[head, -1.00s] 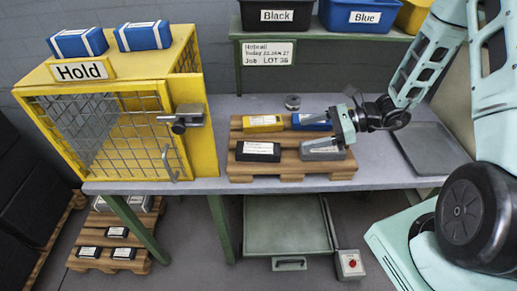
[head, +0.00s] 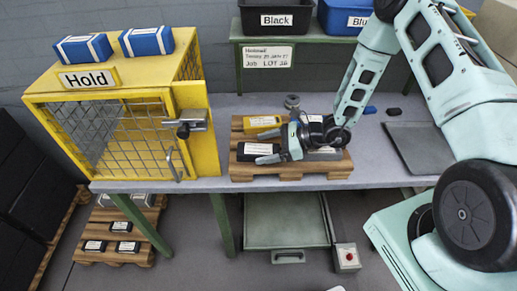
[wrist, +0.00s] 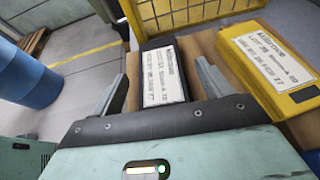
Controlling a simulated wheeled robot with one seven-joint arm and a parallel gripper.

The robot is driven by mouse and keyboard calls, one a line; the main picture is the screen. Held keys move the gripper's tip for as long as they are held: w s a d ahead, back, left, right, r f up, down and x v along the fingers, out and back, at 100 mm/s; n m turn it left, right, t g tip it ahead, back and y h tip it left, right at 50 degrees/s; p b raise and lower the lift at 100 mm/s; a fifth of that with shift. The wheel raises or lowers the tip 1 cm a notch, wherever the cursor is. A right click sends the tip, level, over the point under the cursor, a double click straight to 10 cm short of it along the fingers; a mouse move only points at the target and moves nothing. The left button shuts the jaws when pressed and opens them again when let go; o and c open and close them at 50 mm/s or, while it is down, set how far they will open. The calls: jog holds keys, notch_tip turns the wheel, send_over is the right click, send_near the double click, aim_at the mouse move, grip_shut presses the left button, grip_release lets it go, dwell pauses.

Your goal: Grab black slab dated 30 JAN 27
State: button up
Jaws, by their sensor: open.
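A black slab (head: 258,152) with a white label lies at the front left of the wooden pallet (head: 242,172) on the table. In the wrist view the black slab (wrist: 148,45) lies between my gripper's fingers, its label facing up; the print is too blurred to read the date surely. My gripper (head: 266,147) is open, its fingers on either side of the slab; contact cannot be told. It also shows in the wrist view (wrist: 162,85). More black labelled slabs (head: 122,226) lie on a pallet under the table, their dates unreadable.
A yellow slab (head: 262,121) lies behind the black slab. A grey slab (head: 325,154) is partly hidden by my arm. The yellow Hold cage (head: 190,100) stands left. A Black bin (head: 283,18) is on the shelf. A grey tray (head: 415,145) lies right.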

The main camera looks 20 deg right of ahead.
jog(key=shift+c, duration=0.4)
jog(key=c, duration=1.2)
jog(key=shift+o, duration=0.2)
